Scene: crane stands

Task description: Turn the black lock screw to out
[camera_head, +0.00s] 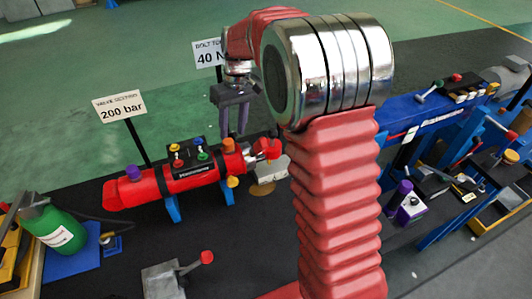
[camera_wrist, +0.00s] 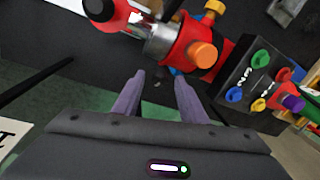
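I cannot pick out a black lock screw for certain in either view. My gripper (camera_head: 233,132) hangs with its fingers pointing down behind the red cylinder (camera_head: 135,192) in the head view. In the wrist view its two grey fingers (camera_wrist: 157,82) are apart with nothing between them. Beyond them is the cylinder's silver and red end (camera_wrist: 165,42), with an orange knob (camera_wrist: 203,54) and a yellow knob (camera_wrist: 214,6). A black block (camera_wrist: 250,75) with several coloured knobs is to the right of the fingers. The fingers look apart from these things.
A "200 bar" sign (camera_head: 121,107) stands behind the cylinder, and a "40 N" sign (camera_head: 207,53) is partly hidden by my arm. A blue rig (camera_head: 440,108) stands right, a green bottle (camera_head: 55,230) left. A red-tipped lever (camera_head: 206,258) is in front.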

